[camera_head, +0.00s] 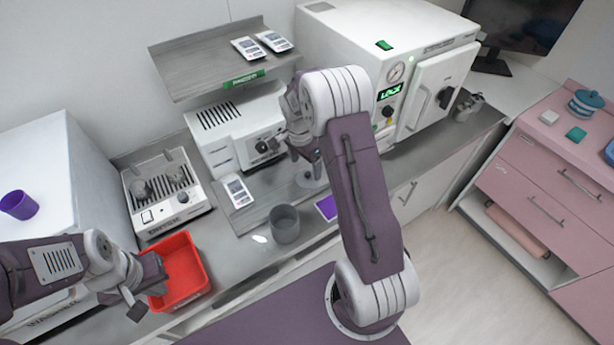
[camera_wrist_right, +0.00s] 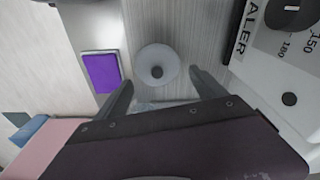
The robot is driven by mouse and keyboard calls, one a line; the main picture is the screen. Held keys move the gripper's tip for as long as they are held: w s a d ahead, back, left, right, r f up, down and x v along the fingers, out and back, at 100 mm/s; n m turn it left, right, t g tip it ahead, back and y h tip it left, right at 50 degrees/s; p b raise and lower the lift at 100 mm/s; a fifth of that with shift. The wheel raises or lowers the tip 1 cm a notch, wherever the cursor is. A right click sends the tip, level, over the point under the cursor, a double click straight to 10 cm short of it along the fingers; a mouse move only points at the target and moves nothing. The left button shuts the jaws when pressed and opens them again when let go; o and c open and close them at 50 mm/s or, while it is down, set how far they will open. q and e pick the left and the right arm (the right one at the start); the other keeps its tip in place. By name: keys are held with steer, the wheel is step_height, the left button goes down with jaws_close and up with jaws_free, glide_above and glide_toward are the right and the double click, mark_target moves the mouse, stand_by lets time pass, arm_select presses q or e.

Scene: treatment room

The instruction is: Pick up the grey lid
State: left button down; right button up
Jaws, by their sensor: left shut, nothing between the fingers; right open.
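The grey lid (camera_wrist_right: 157,72), round with a dark knob in its middle, lies on the counter. In the head view the lid (camera_head: 312,180) is partly hidden by my right gripper (camera_head: 308,155), which hangs over it. In the right wrist view my right gripper (camera_wrist_right: 161,82) is open, with one finger either side of the lid's near part. I cannot tell how high the fingers are above it. My left gripper (camera_head: 138,303) is shut and empty beside the red tray (camera_head: 188,285).
A grey cup (camera_head: 285,224) stands on the counter left of the lid. A purple pad (camera_wrist_right: 101,73) lies near the counter edge. The white sealer (camera_head: 236,130) and the autoclave (camera_head: 345,40) stand behind. A shelf (camera_head: 200,62) overhangs the back.

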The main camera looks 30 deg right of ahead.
mark_target(307, 175)
steer(key=f, duration=0.4)
steer(key=shift+s+d+p, duration=0.25)
steer(key=shift+s+p, duration=0.05)
steer(key=shift+p, duration=0.05)
steer(key=shift+w+a+f, duration=0.1)
steer(key=shift+w+f, duration=0.05)
steer(key=shift+w, duration=0.1)
steer(key=shift+s, duration=0.3)
steer(key=c, duration=1.7)
jaws_close()
